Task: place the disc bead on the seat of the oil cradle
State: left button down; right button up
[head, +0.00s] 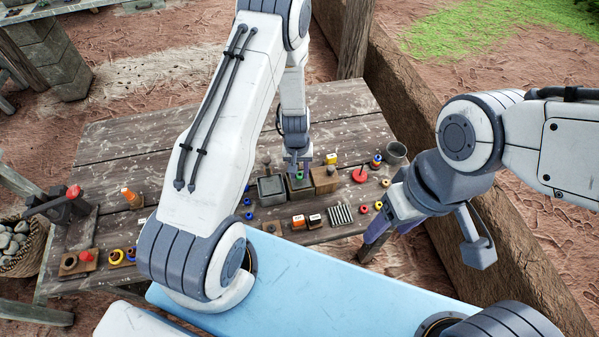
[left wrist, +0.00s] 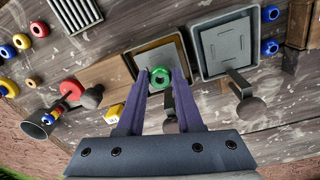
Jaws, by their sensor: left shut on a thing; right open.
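My left gripper (head: 299,170) points down over the table. In the left wrist view its purple fingers (left wrist: 162,88) are shut on a small green ring-shaped bead (left wrist: 160,77), the likely disc bead; its green also shows in the head view (head: 300,176). The bead is over a grey square tray (left wrist: 135,58) with an ochre inside; I cannot tell whether it touches the tray. A second grey tray (left wrist: 200,64) with a pale inside is beside it. I cannot tell for sure which thing is the oil cradle. My right gripper (head: 390,231) is open near the table's right front edge.
A wooden block (head: 325,181), a red piece (head: 359,175) and a grey cup (head: 396,153) stand to the right. The table's back left (head: 140,145) is clear.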

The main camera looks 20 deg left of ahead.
pick_arm(q)
jog(key=shift+f, duration=0.55)
jog(key=shift+f, duration=0.1)
jog(key=c, duration=1)
grip_release()
jog(key=shift+f, duration=0.1)
jog(key=o, duration=0.4)
jog(key=shift+o, duration=0.2)
jog(key=shift+r, duration=0.2)
